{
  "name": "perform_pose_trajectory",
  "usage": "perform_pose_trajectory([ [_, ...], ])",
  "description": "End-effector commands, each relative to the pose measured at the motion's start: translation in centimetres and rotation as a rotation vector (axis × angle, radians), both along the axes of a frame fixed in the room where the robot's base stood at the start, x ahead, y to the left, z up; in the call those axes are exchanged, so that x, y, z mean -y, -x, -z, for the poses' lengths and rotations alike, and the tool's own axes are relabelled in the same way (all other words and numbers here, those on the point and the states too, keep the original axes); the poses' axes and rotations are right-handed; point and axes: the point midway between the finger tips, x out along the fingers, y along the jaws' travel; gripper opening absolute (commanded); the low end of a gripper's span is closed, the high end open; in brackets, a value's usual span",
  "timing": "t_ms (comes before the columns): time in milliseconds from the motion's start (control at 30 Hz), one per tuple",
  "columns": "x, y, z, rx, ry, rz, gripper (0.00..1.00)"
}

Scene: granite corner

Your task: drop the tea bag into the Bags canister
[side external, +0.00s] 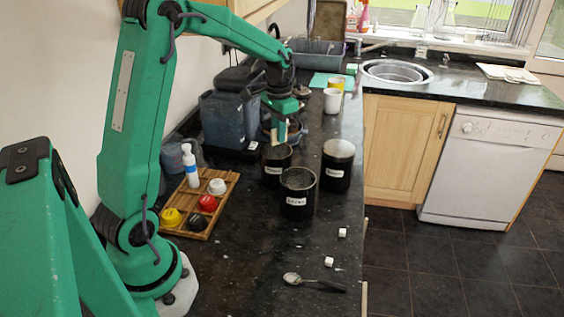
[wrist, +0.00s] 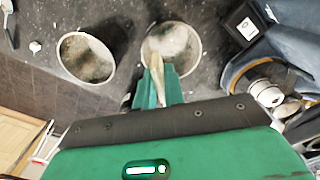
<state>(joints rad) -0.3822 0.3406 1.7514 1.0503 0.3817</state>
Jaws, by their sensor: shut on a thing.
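Three black canisters with white labels stand on the dark counter in the side view: a rear-left one (side external: 275,173), a front one (side external: 298,202) and a right one (side external: 338,174). The labels are too small to read surely, so I cannot tell which is Bags. My gripper (side external: 282,140) points down above the rear-left canister. It is shut on a pale beige tea bag (wrist: 156,68), which hangs from the fingertips. In the wrist view the bag overlaps the open mouth of one canister (wrist: 174,42); a second open canister (wrist: 86,57) stands to the left.
A wooden tray (side external: 217,212) with coloured pods and a white bottle (side external: 190,166) stands left of the canisters. Two white cubes (side external: 342,232) and a spoon (side external: 314,283) lie at the front. A dark appliance (side external: 222,120) stands behind the gripper; a white mug (side external: 332,101) is farther back.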

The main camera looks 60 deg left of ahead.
Motion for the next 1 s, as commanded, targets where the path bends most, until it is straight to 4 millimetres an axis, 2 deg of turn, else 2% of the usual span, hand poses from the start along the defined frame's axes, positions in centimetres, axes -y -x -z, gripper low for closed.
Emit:
perform_pose_trajectory([
  [500, 0.0, 0.0, 4.1, 0.000, 0.000, 0.000, 0.00],
  [933, 0.0, 0.0, 4.6, 0.000, 0.000, 0.000, 0.00],
  [967, 0.0, 0.0, 4.6, 0.000, 0.000, 0.000, 0.16],
  [1000, 0.0, 0.0, 4.6, 0.000, 0.000, 0.000, 0.24],
])
